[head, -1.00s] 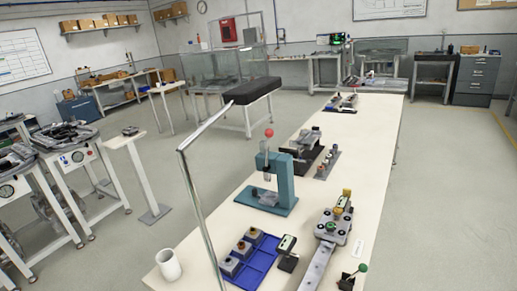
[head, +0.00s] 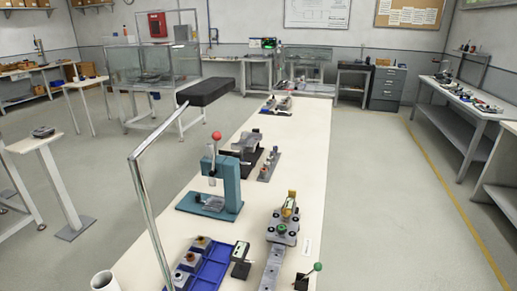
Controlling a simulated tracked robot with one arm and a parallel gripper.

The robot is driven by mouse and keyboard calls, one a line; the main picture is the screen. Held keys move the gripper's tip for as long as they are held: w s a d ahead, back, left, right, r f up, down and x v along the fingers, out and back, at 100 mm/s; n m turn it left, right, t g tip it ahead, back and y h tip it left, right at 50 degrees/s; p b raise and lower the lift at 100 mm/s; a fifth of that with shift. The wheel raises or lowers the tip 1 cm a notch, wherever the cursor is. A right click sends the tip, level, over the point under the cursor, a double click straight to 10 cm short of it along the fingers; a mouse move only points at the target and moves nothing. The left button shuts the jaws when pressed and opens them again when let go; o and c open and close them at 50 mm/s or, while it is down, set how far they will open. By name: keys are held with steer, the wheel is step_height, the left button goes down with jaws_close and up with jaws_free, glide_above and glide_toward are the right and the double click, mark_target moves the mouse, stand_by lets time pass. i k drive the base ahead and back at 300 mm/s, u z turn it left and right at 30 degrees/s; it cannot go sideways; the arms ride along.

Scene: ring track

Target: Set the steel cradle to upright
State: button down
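My gripper is not in view. I cannot tell for sure which thing is the steel cradle. A grey metal fixture (head: 283,228) with green and yellow knobs stands on the long pale bench (head: 300,178), on the near right part. A grey metal block on a dark base (head: 245,147) stands farther along the bench. Between them, to the left, is a teal press (head: 226,187) with a red ball on top. All three are small in the picture, and their moving parts cannot be made out well.
A bent shiny post (head: 148,200) with a black block (head: 207,92) rises at the bench's left side. A blue tray (head: 207,268) and a white mug (head: 104,281) are at the near end. Open floor (head: 385,200) lies right of the bench; another workbench (head: 465,108) stands beyond it.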

mark_target(243, 148)
steer(key=u, duration=0.05)
steer(key=i, duration=1)
steer(key=z, duration=0.4)
steer(key=k, duration=1)
steer(key=z, duration=1.25)
steer(key=i, duration=1.5)
steer(key=u, duration=0.3)
steer(key=i, duration=1.2)
steer(key=u, duration=1.15)
steer(key=i, duration=0.55)
steer(key=u, duration=0.4)
